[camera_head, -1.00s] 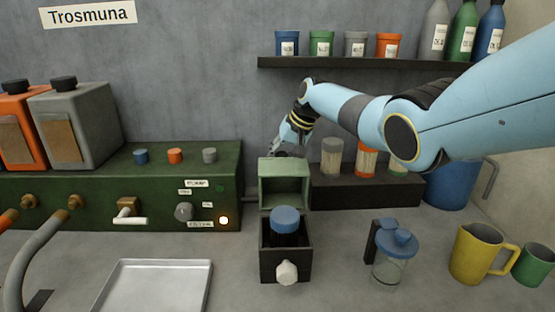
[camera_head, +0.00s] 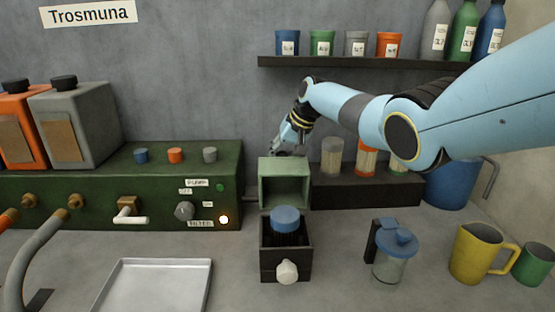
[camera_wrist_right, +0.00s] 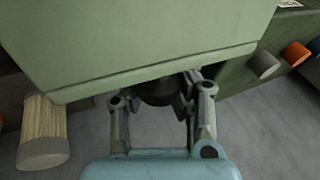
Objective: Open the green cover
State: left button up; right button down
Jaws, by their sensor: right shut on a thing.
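The green cover (camera_head: 284,181) stands raised at the back of a small black box (camera_head: 286,264), its hollow inside facing the head camera. It also fills the top of the right wrist view (camera_wrist_right: 150,40). A blue-capped thing (camera_head: 286,218) sits in the open box. My right gripper (camera_head: 287,150) is behind the cover's upper edge, its fingertips mostly hidden in the head view. In the right wrist view the fingers (camera_wrist_right: 162,92) close around a dark knob at the cover, so the gripper is shut on the cover. My left gripper is not in view.
A green machine (camera_head: 120,190) with knobs and a tap stands at the left, a metal tray (camera_head: 152,290) before it. A dark rack (camera_head: 355,186) with jars is right of the cover. A blue-lidded jug (camera_head: 392,255) and yellow mug (camera_head: 475,255) stand at the right.

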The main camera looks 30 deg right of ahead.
jog(key=shift+d+r, duration=0.3)
jog(key=shift+d, duration=0.2)
jog(key=c, duration=1.1)
grip_release()
jog(key=shift+s+d+f, duration=0.1)
jog(key=shift+s+d, duration=0.05)
jog(key=shift+s, duration=0.05)
jog(key=shift+c, duration=0.2)
jog(key=shift+o, duration=1)
jog(key=shift+f, duration=0.1)
jog(key=shift+a, duration=0.2)
jog(key=v, duration=1.2)
jog(key=shift+d, duration=0.15)
